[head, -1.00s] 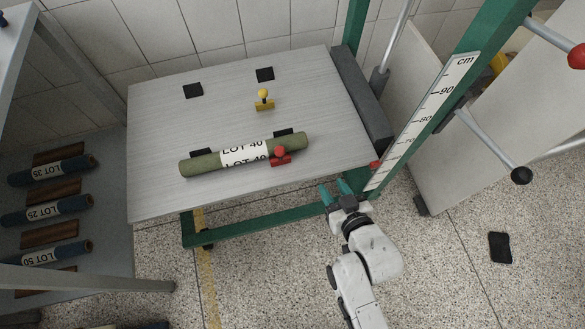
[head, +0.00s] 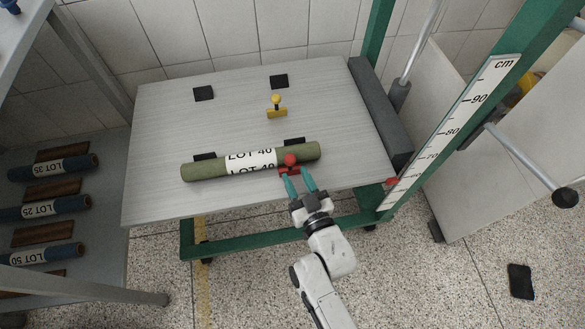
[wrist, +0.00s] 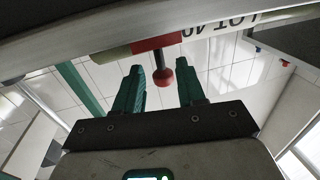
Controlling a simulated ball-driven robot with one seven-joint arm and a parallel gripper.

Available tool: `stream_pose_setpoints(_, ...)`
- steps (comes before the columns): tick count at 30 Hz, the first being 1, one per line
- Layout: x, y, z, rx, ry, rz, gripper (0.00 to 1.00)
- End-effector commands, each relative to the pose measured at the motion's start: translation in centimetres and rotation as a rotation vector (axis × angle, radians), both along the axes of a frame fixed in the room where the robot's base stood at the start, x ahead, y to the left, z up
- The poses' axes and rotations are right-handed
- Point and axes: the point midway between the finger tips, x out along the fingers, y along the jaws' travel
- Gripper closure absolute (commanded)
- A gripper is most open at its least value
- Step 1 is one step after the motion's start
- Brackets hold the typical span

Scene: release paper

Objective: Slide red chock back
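The red chock (head: 289,171) with its round red knob (head: 290,159) sits on the grey table against the near side of the green roll (head: 205,171) labelled LOT 40. My gripper (head: 300,183) is open at the table's front edge, its teal fingers pointing at the chock. In the wrist view, the red chock (wrist: 156,43) and its dark stem and red knob (wrist: 163,76) show between and beyond the two open fingers (wrist: 160,88). The fingers appear apart from the knob; exact contact is hard to tell.
A yellow chock (head: 277,110) stands behind the roll. Black pads (head: 204,93) lie on the table (head: 160,125). A dark grey bar (head: 380,115) and a green post with a cm scale (head: 452,130) stand at the right. A rack with blue rolls (head: 52,167) is at the left.

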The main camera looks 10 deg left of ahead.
Motion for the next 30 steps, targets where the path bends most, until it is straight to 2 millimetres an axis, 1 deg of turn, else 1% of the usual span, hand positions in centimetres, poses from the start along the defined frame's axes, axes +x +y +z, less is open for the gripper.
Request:
stream_pose_setpoints(1,0.8,0.4,0.1,0.001,0.000,0.000,0.61)
stream_pose_setpoints(3,1.5,0.9,0.1,0.000,0.000,0.001,0.61)
stream_pose_setpoints(7,2.4,1.4,0.0,-0.001,0.001,0.001,0.61)
stream_pose_setpoints(18,2.7,1.7,0.0,0.000,0.001,0.000,0.61)
stream_pose_setpoints(30,2.7,1.6,0.0,-0.001,0.001,0.000,0.99)
